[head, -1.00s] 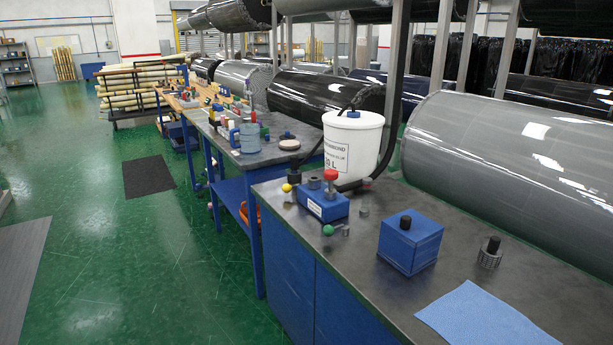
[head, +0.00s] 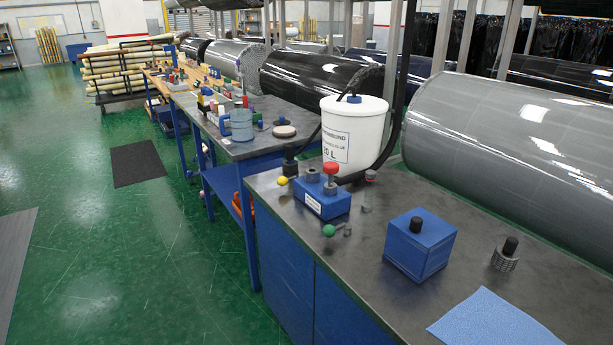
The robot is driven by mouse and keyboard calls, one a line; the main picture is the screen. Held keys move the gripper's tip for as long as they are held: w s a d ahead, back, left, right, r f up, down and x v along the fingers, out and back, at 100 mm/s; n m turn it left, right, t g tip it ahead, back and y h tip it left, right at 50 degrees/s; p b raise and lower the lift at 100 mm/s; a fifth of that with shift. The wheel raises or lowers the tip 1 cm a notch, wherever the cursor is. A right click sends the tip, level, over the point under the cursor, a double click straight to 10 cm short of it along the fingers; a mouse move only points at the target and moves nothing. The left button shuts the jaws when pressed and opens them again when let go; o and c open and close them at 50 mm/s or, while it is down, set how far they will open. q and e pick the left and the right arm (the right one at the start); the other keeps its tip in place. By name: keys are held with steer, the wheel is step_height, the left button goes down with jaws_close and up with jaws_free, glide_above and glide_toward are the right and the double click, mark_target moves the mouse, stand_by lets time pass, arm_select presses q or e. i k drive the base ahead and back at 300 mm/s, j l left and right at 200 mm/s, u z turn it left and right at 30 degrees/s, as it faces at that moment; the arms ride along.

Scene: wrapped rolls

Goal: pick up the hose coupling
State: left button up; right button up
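A short grey knurled fitting with a black top (head: 505,256) stands upright on the dark bench top at the right. It looks like the hose coupling, though the picture does not settle this. It stands apart from its neighbours, to the right of a blue box with a black knob (head: 420,246) and behind a light blue cloth (head: 487,320). A black hose end fitting (head: 290,162) stands at the bench's far left corner. Neither of my grippers is in view.
A white bucket (head: 352,135) with a black hose stands at the back of the bench (head: 372,205). A blue block with a red knob (head: 322,198) and small green and yellow balls lie near the left edge. Large wrapped rolls (head: 520,155) lie behind. Green floor is open at left.

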mark_target(289, 148)
steer(key=i+j+z, duration=0.1)
steer(key=i+j, duration=0.6)
steer(key=i+j+z, duration=0.1)
steer(key=i+j, duration=0.55)
steer(key=j, duration=0.2)
